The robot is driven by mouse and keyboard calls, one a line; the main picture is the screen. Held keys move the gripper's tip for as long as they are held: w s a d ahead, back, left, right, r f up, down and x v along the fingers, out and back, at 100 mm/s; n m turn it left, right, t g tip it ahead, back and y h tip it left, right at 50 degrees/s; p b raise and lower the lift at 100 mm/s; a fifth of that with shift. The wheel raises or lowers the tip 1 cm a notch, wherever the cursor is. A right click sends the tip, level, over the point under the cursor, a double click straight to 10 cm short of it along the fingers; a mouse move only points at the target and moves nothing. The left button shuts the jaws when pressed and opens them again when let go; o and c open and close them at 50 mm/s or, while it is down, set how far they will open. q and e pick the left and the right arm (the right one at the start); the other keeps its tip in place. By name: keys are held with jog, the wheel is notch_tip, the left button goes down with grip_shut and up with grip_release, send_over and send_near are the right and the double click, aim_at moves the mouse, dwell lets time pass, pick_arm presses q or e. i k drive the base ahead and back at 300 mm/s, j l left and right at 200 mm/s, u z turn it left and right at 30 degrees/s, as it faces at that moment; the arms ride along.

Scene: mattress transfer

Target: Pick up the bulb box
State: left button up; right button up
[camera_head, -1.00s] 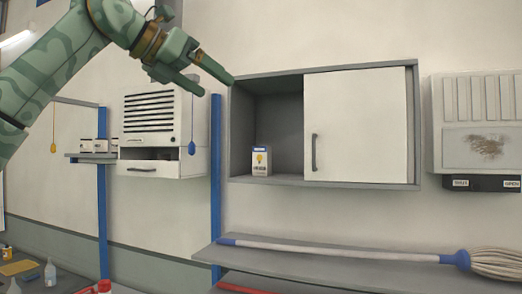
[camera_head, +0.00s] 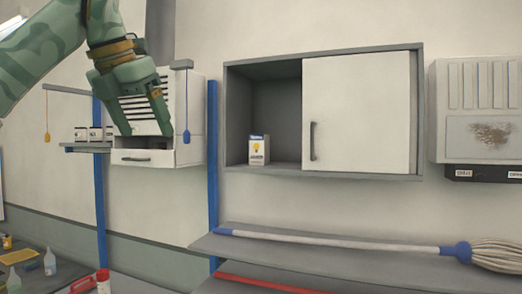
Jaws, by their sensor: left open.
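The bulb box (camera_head: 257,150) is a small white box with a blue top band and a yellow bulb picture. It stands upright in the open left part of the grey wall cabinet (camera_head: 362,49), near the sliding door's left edge. My left gripper (camera_head: 145,128) is open and empty, pointing down in front of the white louvred wall unit, left of the cabinet and apart from the box. My right gripper is not in view.
The white cabinet door (camera_head: 358,115) covers the cabinet's right part. A blue post (camera_head: 213,180) stands just left of the cabinet. A mop (camera_head: 340,243) lies on the grey shelf (camera_head: 215,245) below.

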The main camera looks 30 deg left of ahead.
aim_at(259, 144)
jog(key=i+j, duration=0.1)
jog(key=i, duration=0.6)
jog(key=i+j, duration=0.15)
jog(key=i, duration=0.55)
